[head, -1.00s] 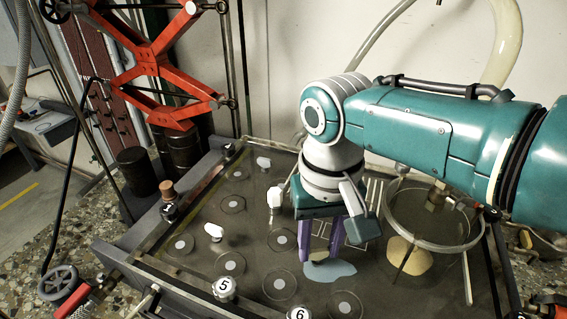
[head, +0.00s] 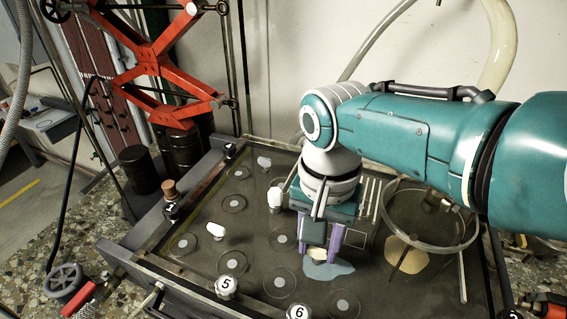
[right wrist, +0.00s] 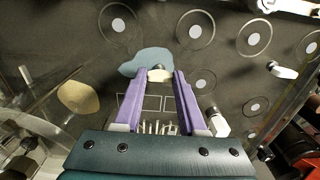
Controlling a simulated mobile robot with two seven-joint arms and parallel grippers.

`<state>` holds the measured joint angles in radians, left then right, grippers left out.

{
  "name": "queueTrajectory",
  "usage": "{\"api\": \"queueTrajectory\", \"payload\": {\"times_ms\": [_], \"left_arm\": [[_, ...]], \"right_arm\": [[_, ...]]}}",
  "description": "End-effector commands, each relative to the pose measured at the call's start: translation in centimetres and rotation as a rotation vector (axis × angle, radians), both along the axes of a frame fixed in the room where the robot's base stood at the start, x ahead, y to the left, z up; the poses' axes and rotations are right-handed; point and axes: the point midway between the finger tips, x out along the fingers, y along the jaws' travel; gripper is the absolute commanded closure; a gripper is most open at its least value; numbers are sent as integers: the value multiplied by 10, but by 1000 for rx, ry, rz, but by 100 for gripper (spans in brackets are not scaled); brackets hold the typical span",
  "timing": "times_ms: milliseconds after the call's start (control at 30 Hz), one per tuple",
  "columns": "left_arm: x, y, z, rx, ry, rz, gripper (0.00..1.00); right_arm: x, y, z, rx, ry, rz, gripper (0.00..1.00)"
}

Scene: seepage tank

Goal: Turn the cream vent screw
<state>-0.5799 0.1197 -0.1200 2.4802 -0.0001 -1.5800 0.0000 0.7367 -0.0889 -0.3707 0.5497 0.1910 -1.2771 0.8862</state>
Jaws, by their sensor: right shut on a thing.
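The cream vent screw (head: 317,257) stands on the dark tank top, at the edge of a pale blue patch (head: 338,269). My right gripper (head: 319,251) points down with its purple fingers on either side of the screw. The right wrist view shows the cream head (right wrist: 160,75) between the tips of the purple fingers (right wrist: 161,74), which are shut on it. The fingers hide part of the screw in the head view. My left gripper is in neither view.
White knobs marked 5 (head: 226,287) and 6 (head: 298,313) stand at the front. Small white taps (head: 215,230) stand to the left. A round clear basin (head: 430,240) with a tan patch is close on the right. Several ringed discs lie flat on the top.

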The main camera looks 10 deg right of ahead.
Motion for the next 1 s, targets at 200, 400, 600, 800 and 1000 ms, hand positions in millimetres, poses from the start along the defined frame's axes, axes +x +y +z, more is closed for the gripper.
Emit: {"api": "queueTrajectory", "payload": {"times_ms": [200,400,600,800,1000], "left_arm": [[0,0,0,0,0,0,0],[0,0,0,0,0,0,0],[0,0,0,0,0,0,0],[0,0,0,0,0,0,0],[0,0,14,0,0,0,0]], "right_arm": [[0,0,0,-1,-1,-6,100],[0,0,0,1,-1,-5,54],[0,0,0,0,0,-4,32],[0,0,0,0,0,-3,30],[0,0,18,2,-1,-3,30]]}}
